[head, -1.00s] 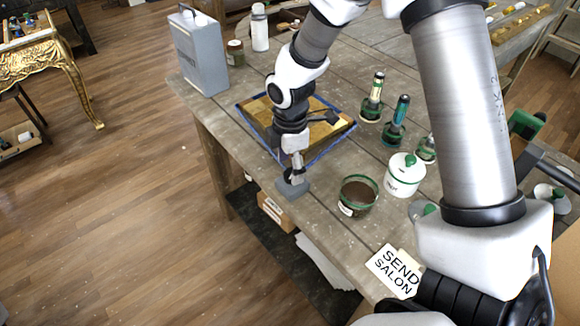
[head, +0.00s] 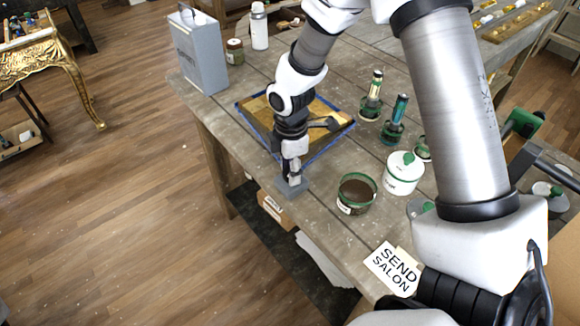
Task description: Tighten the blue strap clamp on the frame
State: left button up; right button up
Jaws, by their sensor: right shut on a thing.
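The gilt frame (head: 258,107) lies flat on the wooden workbench, with the blue strap (head: 333,139) around its outer edge. The strap clamp's grey body (head: 292,191) sits at the bench's front edge, by the frame's near corner. My right gripper (head: 294,172) points down over the clamp, shut on its upper part, which looks like a small handle. The fingers and wrist hide most of the grip and part of the frame. My left gripper is not in view.
A brown-filled pot (head: 356,194), a white lidded jar (head: 403,174) and green-based tools (head: 393,127) stand right of the clamp. A grey metal can (head: 199,52) stands at the back left.

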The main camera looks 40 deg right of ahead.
jog(key=m+p, duration=0.1)
jog(key=m, duration=0.3)
jog(key=shift+r, duration=0.1)
jog(key=shift+m, duration=2.3)
jog(key=o, duration=0.9)
jog(key=shift+o, duration=1.2)
jog(key=shift+d, duration=0.1)
jog(key=shift+s, duration=0.1)
